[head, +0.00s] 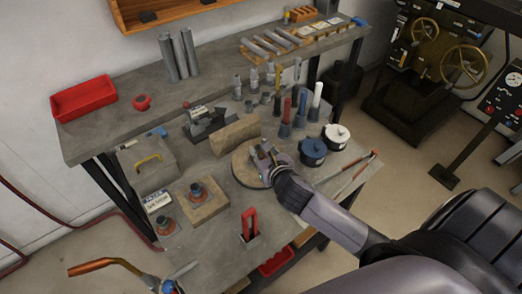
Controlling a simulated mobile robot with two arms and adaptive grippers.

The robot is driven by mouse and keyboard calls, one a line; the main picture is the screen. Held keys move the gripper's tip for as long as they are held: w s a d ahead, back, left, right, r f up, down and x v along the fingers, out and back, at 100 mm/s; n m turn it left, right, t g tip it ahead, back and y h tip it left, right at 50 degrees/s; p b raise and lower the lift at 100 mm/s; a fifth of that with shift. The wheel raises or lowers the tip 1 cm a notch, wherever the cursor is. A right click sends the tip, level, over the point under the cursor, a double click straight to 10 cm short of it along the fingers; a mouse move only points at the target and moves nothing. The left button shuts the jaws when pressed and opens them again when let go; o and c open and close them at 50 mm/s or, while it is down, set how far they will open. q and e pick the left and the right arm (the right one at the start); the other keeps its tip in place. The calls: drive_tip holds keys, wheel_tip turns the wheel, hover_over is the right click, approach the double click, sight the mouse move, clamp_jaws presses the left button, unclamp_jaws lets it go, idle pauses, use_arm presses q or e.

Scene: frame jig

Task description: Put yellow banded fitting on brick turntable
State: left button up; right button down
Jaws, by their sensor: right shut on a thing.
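My left gripper is not in view.
A red-handled piece (250,223) stands in front. A red tray (83,98) is at the back left.

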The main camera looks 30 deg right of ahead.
drive_tip(key=c, duration=1.4)
unclamp_jaws()
drive_tip(key=shift+f, duration=0.1)
drive_tip(key=shift+o, duration=0.2)
drive_tip(key=b+v, duration=0.1)
drive_tip(key=v, duration=1.1)
